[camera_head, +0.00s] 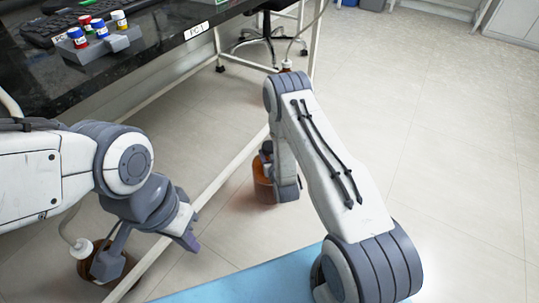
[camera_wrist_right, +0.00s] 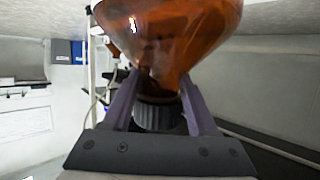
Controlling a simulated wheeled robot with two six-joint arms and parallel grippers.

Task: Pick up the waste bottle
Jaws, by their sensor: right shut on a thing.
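The amber waste bottle (camera_head: 264,184) is low over or on the floor, partly hidden behind my right arm. I cannot tell whether its base touches the floor. In the right wrist view the amber glass (camera_wrist_right: 170,35) fills the top, with a dark ribbed cap (camera_wrist_right: 158,115) below it. My right gripper (camera_wrist_right: 157,85) is shut on the bottle around its neck and cap. My left gripper (camera_head: 148,251) is empty, with its fingers spread apart, in front of a second brown bottle (camera_head: 92,268) at the lower left.
A dark bench (camera_head: 110,75) on a white frame stands at the left, with a rack (camera_head: 103,45) of small capped vials and a keyboard. A third brown bottle (camera_head: 287,66) with a tube stands farther back. A blue surface (camera_head: 265,280) is at the bottom. The floor at right is clear.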

